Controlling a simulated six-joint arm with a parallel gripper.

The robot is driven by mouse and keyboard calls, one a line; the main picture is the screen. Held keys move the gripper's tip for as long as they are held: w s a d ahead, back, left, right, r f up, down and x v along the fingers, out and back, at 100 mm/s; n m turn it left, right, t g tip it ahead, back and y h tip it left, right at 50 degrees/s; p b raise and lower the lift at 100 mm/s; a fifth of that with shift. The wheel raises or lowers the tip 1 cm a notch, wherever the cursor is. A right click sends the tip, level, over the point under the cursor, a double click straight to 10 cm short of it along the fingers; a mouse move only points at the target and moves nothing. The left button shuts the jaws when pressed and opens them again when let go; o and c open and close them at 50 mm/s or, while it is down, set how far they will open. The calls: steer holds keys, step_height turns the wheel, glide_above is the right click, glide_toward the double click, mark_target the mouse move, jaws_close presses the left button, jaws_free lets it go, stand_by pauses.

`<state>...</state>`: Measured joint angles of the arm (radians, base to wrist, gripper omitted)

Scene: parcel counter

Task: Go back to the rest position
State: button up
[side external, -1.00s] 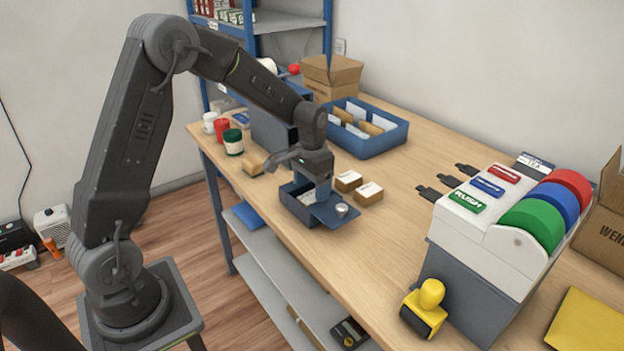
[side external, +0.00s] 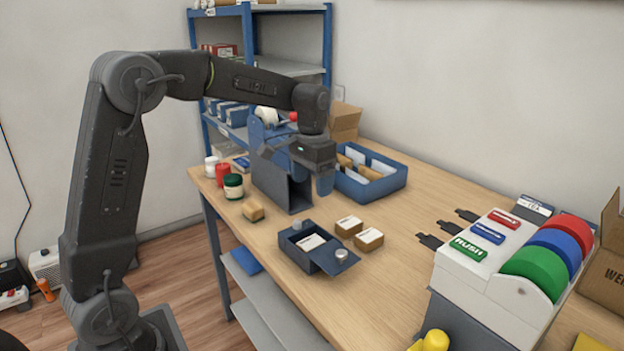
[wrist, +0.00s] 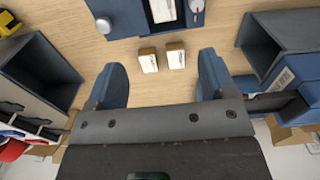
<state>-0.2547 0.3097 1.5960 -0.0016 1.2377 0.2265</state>
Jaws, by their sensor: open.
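My gripper (side external: 305,180) hangs in the air above the counter, with its jaws apart and nothing between them. In the wrist view my gripper (wrist: 162,72) shows two blue fingers wide apart over bare wood. Below it in the side view stands a small dark blue box (side external: 297,257), open, with a white-labelled item (side external: 311,242) inside. A flat blue panel with a round metal knob (side external: 341,254) is at its right side. The box (wrist: 128,22) also shows at the top of the wrist view, apart from my fingers.
Two small labelled cartons (side external: 349,226) (side external: 369,239) sit right of the box. A blue tray of envelopes (side external: 388,184) and a grey-blue open bin (side external: 283,190) stand behind. Jars (side external: 233,187) line the left edge. A stamp rack (side external: 500,270) stands at right.

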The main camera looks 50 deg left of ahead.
stand_by(0.4)
steer(key=s+d+r+t, duration=0.1)
steer(key=s+d+r, duration=0.2)
steer(key=s, duration=0.2)
steer(key=s+d+r+t, duration=0.2)
steer(key=s+d, duration=0.2)
steer(key=s, duration=0.2)
steer(key=s+d+f+t, duration=0.2)
steer(key=s+d, duration=0.2)
steer(key=s, duration=0.8)
steer(key=shift+f+t, duration=0.2)
steer(key=shift+t, duration=0.1)
steer(key=shift+c, duration=0.2)
